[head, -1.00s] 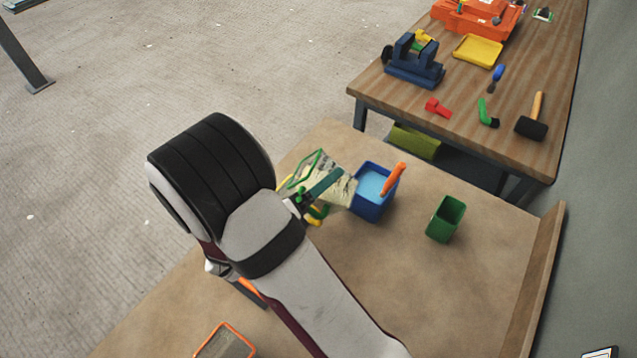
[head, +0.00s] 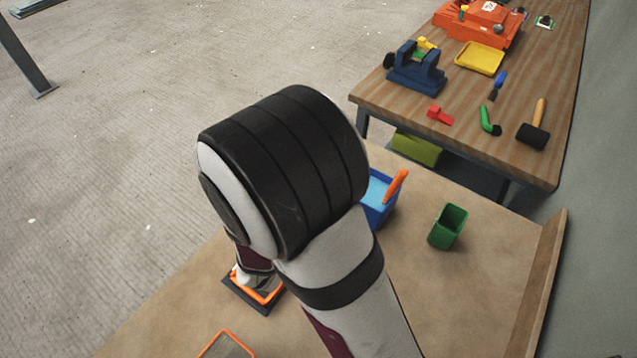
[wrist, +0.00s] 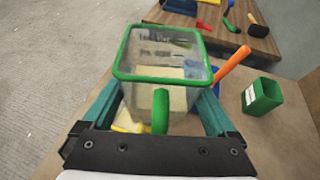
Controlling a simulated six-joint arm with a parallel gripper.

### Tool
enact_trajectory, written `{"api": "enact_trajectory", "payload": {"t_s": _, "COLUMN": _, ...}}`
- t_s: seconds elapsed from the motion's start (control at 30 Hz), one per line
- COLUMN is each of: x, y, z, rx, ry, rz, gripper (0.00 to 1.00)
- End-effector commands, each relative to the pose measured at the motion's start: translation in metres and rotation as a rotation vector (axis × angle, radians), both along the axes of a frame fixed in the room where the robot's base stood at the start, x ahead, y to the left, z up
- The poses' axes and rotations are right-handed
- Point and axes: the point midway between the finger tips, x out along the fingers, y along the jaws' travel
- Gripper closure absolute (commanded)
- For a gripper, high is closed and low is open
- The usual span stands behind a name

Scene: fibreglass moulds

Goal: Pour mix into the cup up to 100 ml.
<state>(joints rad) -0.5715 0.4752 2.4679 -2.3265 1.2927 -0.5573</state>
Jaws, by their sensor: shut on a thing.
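My gripper (wrist: 160,98) is shut on a clear jug (wrist: 165,52) with a green rim and green handle, shown in the wrist view. Teal fingers press its two sides. Dark markings show on its far wall, and pale cream matter shows low inside; I cannot read a level. In the head view my arm hides the gripper and jug. A blue container (head: 380,207) with light blue inside and an orange handle (head: 396,185) is partly hidden by my arm. A green square cup (head: 447,227) stands to its right; in the wrist view this cup (wrist: 262,96) bears a white label.
An orange-rimmed tray (head: 228,346) lies at the bottom edge, and another orange-framed item (head: 262,290) lies beside my arm. A yellow object (wrist: 130,127) shows below the jug. A wooden board (head: 540,290) edges the bench at right. The bench around the green cup is clear.

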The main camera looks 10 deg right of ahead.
Motion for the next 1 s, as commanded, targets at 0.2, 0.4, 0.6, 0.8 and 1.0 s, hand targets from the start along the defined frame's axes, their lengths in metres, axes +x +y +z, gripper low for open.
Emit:
{"api": "enact_trajectory", "payload": {"t_s": 0.2, "x": 0.000, "y": 0.000, "z": 0.000, "rx": -0.001, "ry": -0.001, "rz": -0.001, "gripper": 0.98}}
{"api": "enact_trajectory", "payload": {"t_s": 0.4, "x": 0.000, "y": 0.000, "z": 0.004, "rx": -0.001, "ry": -0.002, "rz": -0.001, "gripper": 0.98}}
{"api": "enact_trajectory", "payload": {"t_s": 0.6, "x": 0.001, "y": 0.000, "z": 0.031, "rx": 0.001, "ry": -0.005, "rz": -0.002, "gripper": 0.98}}
{"api": "enact_trajectory", "payload": {"t_s": 0.8, "x": 0.000, "y": 0.000, "z": 0.041, "rx": -0.001, "ry": 0.000, "rz": -0.002, "gripper": 0.98}}
{"api": "enact_trajectory", "payload": {"t_s": 1.0, "x": 0.000, "y": 0.000, "z": 0.041, "rx": -0.002, "ry": 0.000, "rz": -0.001, "gripper": 0.98}}
